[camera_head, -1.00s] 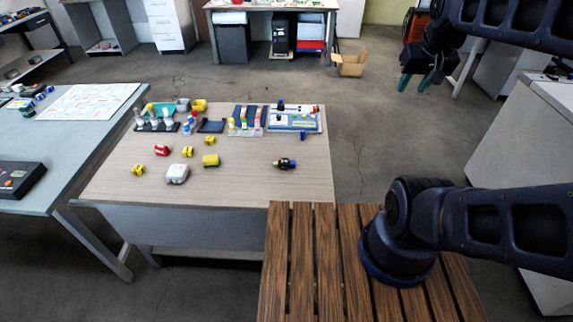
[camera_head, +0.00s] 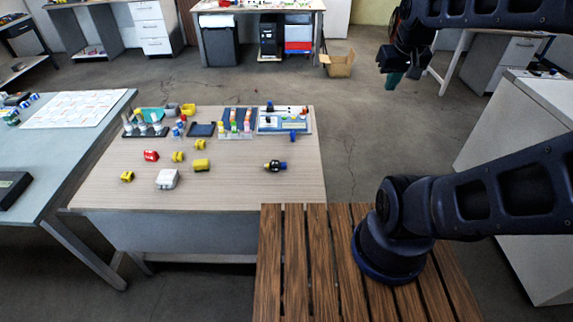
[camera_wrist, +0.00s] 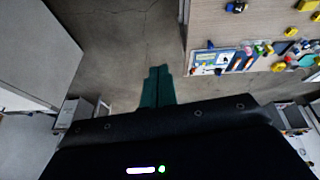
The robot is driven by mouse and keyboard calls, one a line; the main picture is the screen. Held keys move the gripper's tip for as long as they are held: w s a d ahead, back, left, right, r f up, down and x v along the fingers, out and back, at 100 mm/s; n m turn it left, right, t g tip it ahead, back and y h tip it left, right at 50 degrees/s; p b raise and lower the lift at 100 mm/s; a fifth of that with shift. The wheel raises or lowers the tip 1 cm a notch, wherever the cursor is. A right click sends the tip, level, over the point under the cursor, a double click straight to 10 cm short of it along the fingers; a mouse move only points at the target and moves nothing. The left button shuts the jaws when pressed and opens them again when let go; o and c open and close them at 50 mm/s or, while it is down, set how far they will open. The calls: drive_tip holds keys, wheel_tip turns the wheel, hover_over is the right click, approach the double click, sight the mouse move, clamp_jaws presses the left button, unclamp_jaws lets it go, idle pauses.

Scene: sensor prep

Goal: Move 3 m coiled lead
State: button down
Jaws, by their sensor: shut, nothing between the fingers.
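I cannot make out a coiled lead among the small objects in view. My gripper (camera_head: 393,80) hangs at the upper right in the head view, over the floor, to the right of and apart from the wooden-topped table (camera_head: 235,187). Its teal fingers are shut together with nothing between them; they also show in the wrist view (camera_wrist: 157,86).
Along the table's back edge stand a white panel (camera_head: 284,128), a blue pad (camera_head: 202,130) and small bottles. A grey table (camera_head: 75,140) is at left. A slatted wooden surface (camera_head: 315,260) is in front. A cardboard box (camera_head: 338,64) sits on otherwise open floor.

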drive_tip(key=w+a+f+n+g, duration=0.1)
drive_tip(key=w+a+f+n, duration=0.3)
drive_tip(key=w+f, duration=0.3)
drive_tip(key=n+g, duration=0.3)
drive_tip(key=n, duration=1)
approach(290, 169)
drive_tip(key=d+r, duration=0.3)
drive_tip(key=d, duration=0.1)
wheel_tip(290, 169, down, 10)
drive_tip(key=shift+w+d+r, duration=0.1)
drive_tip(key=shift+w+r, duration=0.05)
drive_tip(key=shift+a, duration=2)
